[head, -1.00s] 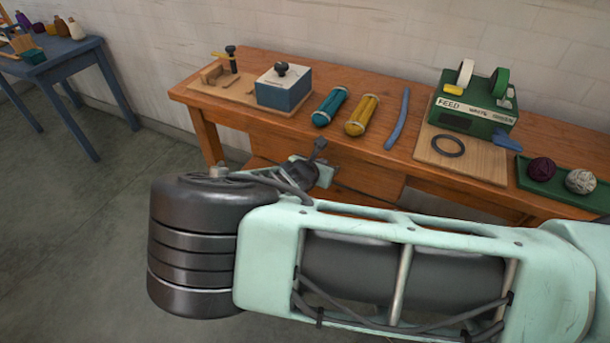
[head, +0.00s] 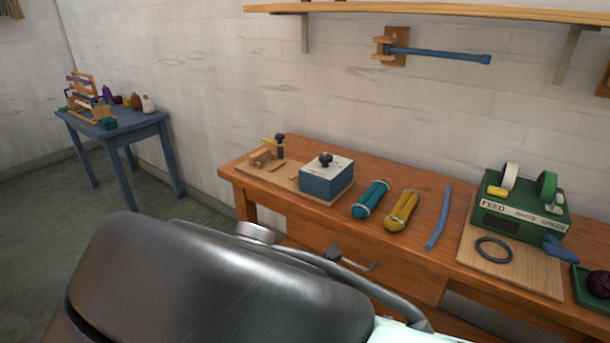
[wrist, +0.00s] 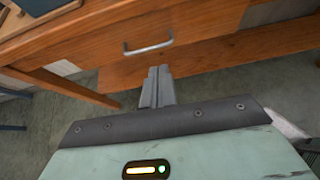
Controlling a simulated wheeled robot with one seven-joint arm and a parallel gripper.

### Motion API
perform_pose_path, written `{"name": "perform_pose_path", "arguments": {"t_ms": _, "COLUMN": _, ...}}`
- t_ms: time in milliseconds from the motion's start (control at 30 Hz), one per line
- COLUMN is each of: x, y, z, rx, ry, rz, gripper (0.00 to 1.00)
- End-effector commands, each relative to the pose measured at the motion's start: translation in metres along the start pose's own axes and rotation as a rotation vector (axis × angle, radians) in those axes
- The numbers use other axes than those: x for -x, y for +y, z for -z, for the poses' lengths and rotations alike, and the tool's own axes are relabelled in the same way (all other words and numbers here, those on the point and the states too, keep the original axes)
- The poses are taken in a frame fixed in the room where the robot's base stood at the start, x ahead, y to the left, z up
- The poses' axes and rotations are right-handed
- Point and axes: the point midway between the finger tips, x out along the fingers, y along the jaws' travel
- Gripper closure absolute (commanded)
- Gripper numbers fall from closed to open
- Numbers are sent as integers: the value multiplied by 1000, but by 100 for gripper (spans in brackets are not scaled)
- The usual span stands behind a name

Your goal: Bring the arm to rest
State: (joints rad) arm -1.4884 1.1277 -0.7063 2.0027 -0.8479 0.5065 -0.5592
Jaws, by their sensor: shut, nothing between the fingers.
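My gripper (wrist: 157,85) shows in the wrist view, its two grey fingers shut together with nothing between them. The fingers point toward the front of the wooden bench (wrist: 200,35), just below a metal drawer handle (wrist: 148,47). I cannot tell how far apart the fingertips and the bench are. In the head view my own arm fills the lower middle, in front of the bench (head: 400,260), and hides part of its front.
On the bench stand a blue box with a white lid (head: 327,178), a teal skein (head: 371,198), a yellow skein (head: 401,210), a blue strip (head: 439,217) and a green feed box (head: 520,210). A blue table (head: 120,130) stands at left. A shelf (head: 440,14) is above.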

Motion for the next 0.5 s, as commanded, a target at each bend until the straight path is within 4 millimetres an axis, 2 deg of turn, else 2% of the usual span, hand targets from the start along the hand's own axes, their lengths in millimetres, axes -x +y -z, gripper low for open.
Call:
{"name": "perform_pose_path", "arguments": {"t_ms": 133, "x": 5, "y": -31, "z": -2, "rx": -181, "ry": 136, "rz": 121, "gripper": 100}}
{"name": "perform_pose_path", "arguments": {"t_ms": 233, "x": 21, "y": -57, "z": -3, "rx": -369, "ry": 266, "rz": 243, "gripper": 100}}
{"name": "perform_pose_path", "arguments": {"t_ms": 367, "x": 55, "y": -84, "z": -10, "rx": -612, "ry": 420, "rz": 401, "gripper": 100}}
{"name": "perform_pose_path", "arguments": {"t_ms": 500, "x": 98, "y": -105, "z": -28, "rx": -855, "ry": 555, "rz": 553, "gripper": 100}}
